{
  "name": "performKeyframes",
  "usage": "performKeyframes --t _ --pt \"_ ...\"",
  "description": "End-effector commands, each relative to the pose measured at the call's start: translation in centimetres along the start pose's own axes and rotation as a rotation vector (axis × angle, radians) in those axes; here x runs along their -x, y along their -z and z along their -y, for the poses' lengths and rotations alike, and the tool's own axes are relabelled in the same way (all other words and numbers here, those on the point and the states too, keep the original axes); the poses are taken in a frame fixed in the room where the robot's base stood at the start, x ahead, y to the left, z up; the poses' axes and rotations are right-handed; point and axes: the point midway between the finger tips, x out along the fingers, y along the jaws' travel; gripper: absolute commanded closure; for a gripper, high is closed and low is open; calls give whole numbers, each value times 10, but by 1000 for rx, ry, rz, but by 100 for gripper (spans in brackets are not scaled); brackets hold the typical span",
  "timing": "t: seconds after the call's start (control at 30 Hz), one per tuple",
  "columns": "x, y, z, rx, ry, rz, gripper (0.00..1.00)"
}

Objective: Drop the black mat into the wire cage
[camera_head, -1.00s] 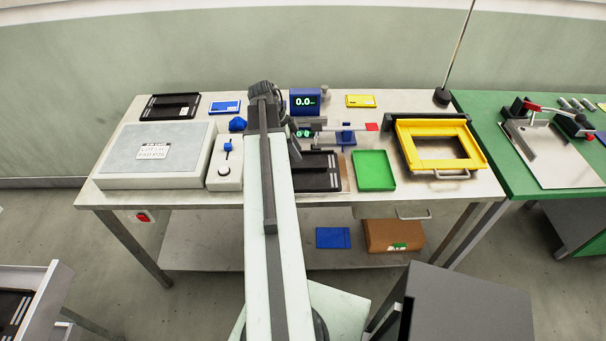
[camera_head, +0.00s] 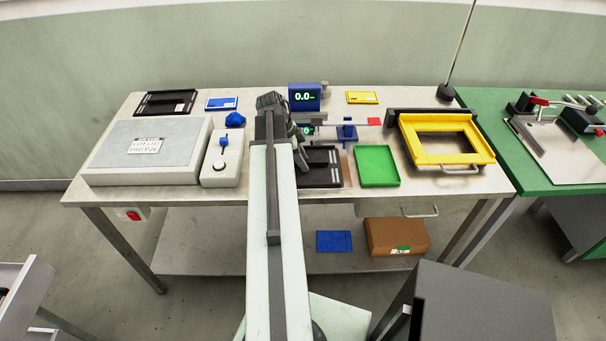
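I see no wire cage, and nothing that I can surely call the black mat. A flat black tray-like piece with light marks (camera_head: 320,171) lies at the middle of the steel table, partly behind my arm. A second black tray-like piece (camera_head: 166,102) lies at the back left corner. My gripper (camera_head: 301,154) is at the end of my outstretched arm, over the table beside the left edge of the middle black piece.
A grey box with a label (camera_head: 115,160) fills the table's left. A green tray (camera_head: 377,166) and a yellow frame (camera_head: 407,146) stand right of my gripper. A blue display (camera_head: 305,97) is behind it. A grey cabinet (camera_head: 490,305) stands on the floor at front right.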

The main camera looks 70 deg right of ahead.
Motion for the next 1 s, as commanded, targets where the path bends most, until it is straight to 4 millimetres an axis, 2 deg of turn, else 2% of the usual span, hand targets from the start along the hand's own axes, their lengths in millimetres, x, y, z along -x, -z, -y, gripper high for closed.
performKeyframes --t 0.1,0.2,0.23,1.0 --pt "2 0 0 1 0 0 68" --pt "2 0 0 1 0 0 96" --pt "2 0 0 1 0 0 100" --pt "2 -1 0 3 0 0 100"
